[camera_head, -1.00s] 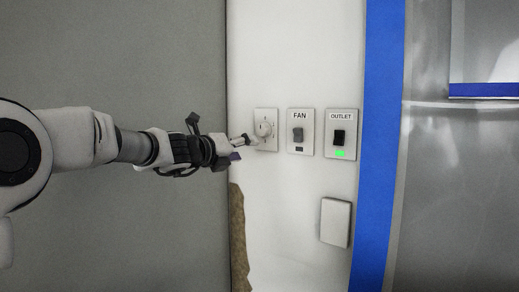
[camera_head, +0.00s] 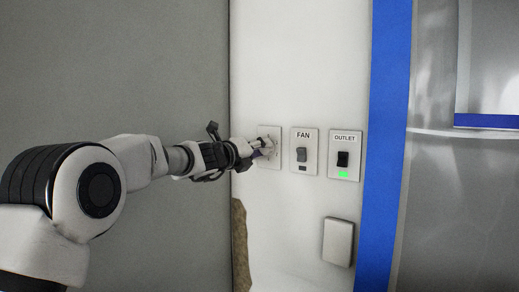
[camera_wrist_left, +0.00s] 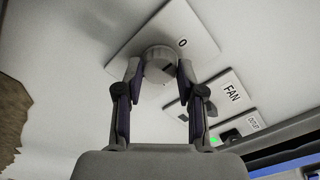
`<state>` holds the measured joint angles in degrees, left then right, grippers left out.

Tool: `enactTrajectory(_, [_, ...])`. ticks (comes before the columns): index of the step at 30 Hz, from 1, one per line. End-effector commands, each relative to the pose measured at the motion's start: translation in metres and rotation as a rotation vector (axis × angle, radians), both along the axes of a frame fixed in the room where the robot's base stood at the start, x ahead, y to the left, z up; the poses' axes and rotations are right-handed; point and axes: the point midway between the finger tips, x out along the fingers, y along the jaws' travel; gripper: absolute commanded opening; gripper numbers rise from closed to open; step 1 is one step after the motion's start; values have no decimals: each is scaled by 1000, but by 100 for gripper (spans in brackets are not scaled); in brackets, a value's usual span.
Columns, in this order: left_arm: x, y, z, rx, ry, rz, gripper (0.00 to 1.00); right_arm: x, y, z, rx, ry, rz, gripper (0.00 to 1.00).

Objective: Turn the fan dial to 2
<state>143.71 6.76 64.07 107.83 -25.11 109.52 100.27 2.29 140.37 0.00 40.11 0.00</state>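The fan dial (camera_wrist_left: 158,62) is a round whitish knob on a pale wall plate (camera_wrist_left: 196,28), with a 0 printed beside it. In the head view the plate (camera_head: 274,138) is left of the FAN switch, and my gripper hides most of the knob. My left gripper (camera_head: 260,145) is at the dial. In the left wrist view its two fingertips (camera_wrist_left: 159,68) flank the knob closely, one on each side. I cannot tell whether they press on it. The dial's pointer and other numbers are not readable. My right gripper is not in view.
A blank plate (camera_head: 337,242) sits below. A blue strip (camera_head: 389,130) runs down the wall's right side. A brown object (camera_head: 240,245) is at lower left.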

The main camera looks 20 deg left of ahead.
Motion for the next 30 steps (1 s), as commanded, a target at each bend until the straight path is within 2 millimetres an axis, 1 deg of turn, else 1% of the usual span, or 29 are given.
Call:
enactTrajectory(11, [0,0,-1,17,-5,-1,3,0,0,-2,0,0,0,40])
enactTrajectory(17, [0,-1,-2,84,-30,-1,3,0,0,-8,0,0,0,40])
enactTrajectory(23, [0,-1,-3,212,-76,0,3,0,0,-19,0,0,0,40])
enactTrajectory(30, [0,-1,-4,418,-152,-1,3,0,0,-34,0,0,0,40])
